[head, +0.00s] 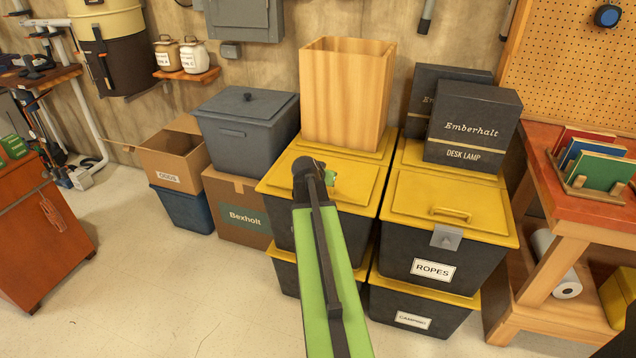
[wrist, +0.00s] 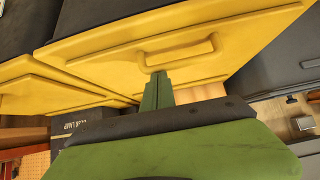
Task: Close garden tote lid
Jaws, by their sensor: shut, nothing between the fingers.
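A dark tote with a yellow lid (head: 285,185) stands at the centre in the head view, on top of another yellow-lidded tote. My arm covers its front, so no label shows and I cannot confirm that it is the garden tote. Its lid looks down and about level on the rim. The lid (wrist: 110,62) and its yellow bar handle (wrist: 185,55) fill much of the wrist view. My gripper (head: 330,179) is over the lid, shut and empty. In the wrist view its green fingertips (wrist: 157,76) are close by one end of the handle; contact is unclear.
A tall wooden box (head: 345,95) stands behind the lid. The ROPES tote (head: 432,267) is close on the right, with Emberhalt boxes (head: 472,130) behind it. A grey lidded bin (head: 245,140) on a Bexholt carton (head: 240,217) stands left. The floor at front left is clear.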

